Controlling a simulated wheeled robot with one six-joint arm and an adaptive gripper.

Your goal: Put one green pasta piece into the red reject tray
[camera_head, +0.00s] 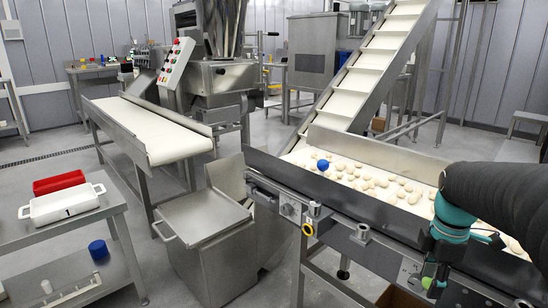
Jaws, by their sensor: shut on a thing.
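My gripper (433,284) hangs below the teal wrist at the lower right, in front of the conveyor's metal side. It is shut on a small green pasta piece (427,283), which is partly hidden by the fingers. The red reject tray (59,182) stands empty-looking on the side table at the far left, well apart from my gripper; its inside is hard to see. Pale pasta pieces (385,184) lie scattered on the white belt behind my gripper.
A white tray marked 1 (62,208) stands in front of the red tray. A blue round thing (323,164) lies among the pasta. A steel bin (205,218) and an empty white conveyor (150,128) stand between the belt and the side table.

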